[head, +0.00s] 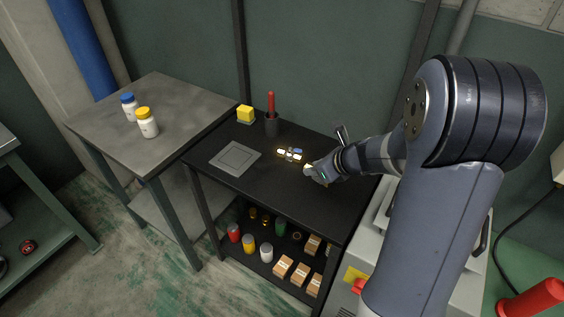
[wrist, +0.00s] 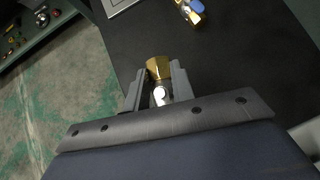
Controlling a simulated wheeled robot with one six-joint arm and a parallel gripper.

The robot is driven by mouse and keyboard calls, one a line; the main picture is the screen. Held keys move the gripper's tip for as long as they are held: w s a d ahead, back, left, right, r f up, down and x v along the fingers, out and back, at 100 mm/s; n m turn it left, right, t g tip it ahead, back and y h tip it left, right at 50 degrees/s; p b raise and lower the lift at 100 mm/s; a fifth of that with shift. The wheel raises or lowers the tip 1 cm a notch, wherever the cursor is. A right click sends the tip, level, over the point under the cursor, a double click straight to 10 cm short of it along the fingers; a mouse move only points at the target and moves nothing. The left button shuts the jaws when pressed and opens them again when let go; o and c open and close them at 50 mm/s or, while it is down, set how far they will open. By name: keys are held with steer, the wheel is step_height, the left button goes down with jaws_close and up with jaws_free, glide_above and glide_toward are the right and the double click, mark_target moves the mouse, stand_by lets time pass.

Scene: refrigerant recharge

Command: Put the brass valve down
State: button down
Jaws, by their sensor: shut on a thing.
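My gripper (head: 314,173) is over the black table (head: 325,205), near its right side. In the wrist view its two fingers (wrist: 157,88) are shut on the brass valve (wrist: 158,68), whose wide brass end points away from the gripper. A bright, shiny part of it shows between the fingers, and the rest is hidden. In the head view only a small bit of the valve (head: 308,167) shows at the fingertips. I cannot tell whether it touches the tabletop.
Another brass fitting with a blue part (head: 291,154) lies just left of my gripper, also in the wrist view (wrist: 190,10). The table's front is clear.

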steer(key=s, duration=0.1)
steer(key=n, duration=0.1)
steer(key=s+d+r+n+g+y, duration=0.1)
steer(key=shift+s, duration=0.3)
steer(key=shift+s+f+b, duration=0.2)
steer(key=shift+s+b, duration=0.05)
steer(key=shift+b, duration=0.1)
step_height(320, 180, down, 10)
steer(key=shift+r+b, duration=0.15)
steer(key=shift+b, duration=0.65)
steer(key=c, duration=1.2)
jaws_free()
